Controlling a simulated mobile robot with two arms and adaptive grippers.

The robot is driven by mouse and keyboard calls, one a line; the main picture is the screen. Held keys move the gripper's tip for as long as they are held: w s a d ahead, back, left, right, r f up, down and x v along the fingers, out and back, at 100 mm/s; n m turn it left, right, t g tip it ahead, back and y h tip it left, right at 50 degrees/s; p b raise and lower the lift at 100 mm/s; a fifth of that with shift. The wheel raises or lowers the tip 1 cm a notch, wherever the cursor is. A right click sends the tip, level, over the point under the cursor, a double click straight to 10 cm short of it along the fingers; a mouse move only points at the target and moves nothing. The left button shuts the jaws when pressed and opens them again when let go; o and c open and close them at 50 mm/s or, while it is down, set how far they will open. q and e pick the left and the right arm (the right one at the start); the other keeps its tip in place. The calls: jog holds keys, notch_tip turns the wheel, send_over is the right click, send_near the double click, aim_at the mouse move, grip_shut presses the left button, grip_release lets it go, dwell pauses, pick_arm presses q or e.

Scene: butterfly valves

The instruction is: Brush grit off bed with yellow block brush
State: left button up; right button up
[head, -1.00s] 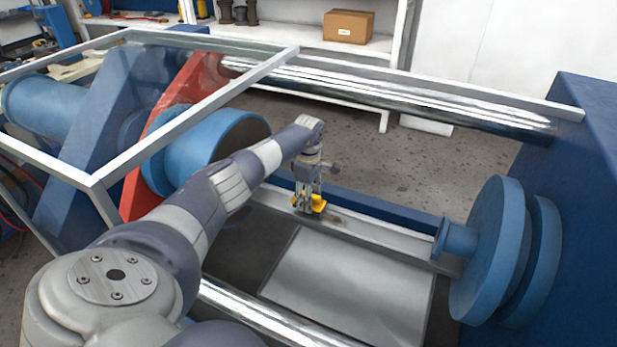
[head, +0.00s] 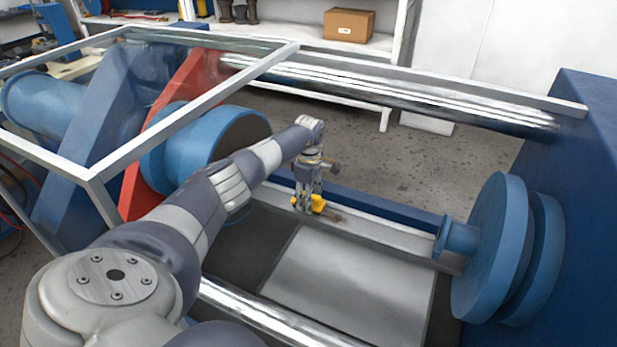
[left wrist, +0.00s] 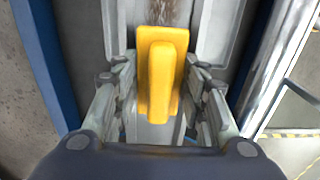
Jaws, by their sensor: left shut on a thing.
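The yellow block brush (head: 318,202) is between the fingers of my left gripper (head: 308,200), which is shut on it and points down at the bed. In the left wrist view the brush (left wrist: 160,62) shows from above, its raised grip between the two fingers. The bed (head: 385,236) is a long grey metal rail. A brown streak of grit (head: 336,218) lies on it just right of the brush. The grit (left wrist: 168,12) also shows beyond the brush in the left wrist view. The brush's underside is hidden, so contact with the bed cannot be told. My right gripper is out of view.
A blue flange (head: 492,255) stands at the bed's right end and a blue cylinder (head: 205,150) at the left. A pale frame (head: 195,118) spans the upper left. A steel bar (head: 400,93) runs behind, and a flat grey plate (head: 345,285) lies in front.

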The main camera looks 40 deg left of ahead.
pick_arm(q)
jog(key=shift+f, duration=0.25)
jog(key=shift+w+d, duration=0.25)
jog(key=shift+d, duration=0.45)
jog(key=shift+w+d, duration=0.2)
jog(key=shift+d, duration=0.45)
jog(key=shift+w+d, duration=0.25)
jog(key=shift+d, duration=0.5)
jog(key=shift+w+d, duration=0.2)
jog(key=shift+d, duration=0.55)
jog(key=shift+w+d, duration=0.25)
jog(key=shift+d, duration=0.5)
jog(key=shift+w+d+b, duration=0.2)
jog(key=shift+w+d, duration=0.2)
jog(key=shift+d, duration=0.8)
jog(key=shift+w+d+b, duration=0.15)
jog(key=shift+w+d, duration=0.2)
jog(key=shift+d, duration=0.85)
jog(key=shift+w+d+b, duration=0.2)
jog(key=shift+w+d, duration=0.2)
jog(key=shift+d, duration=0.8)
jog(key=shift+a, duration=0.1)
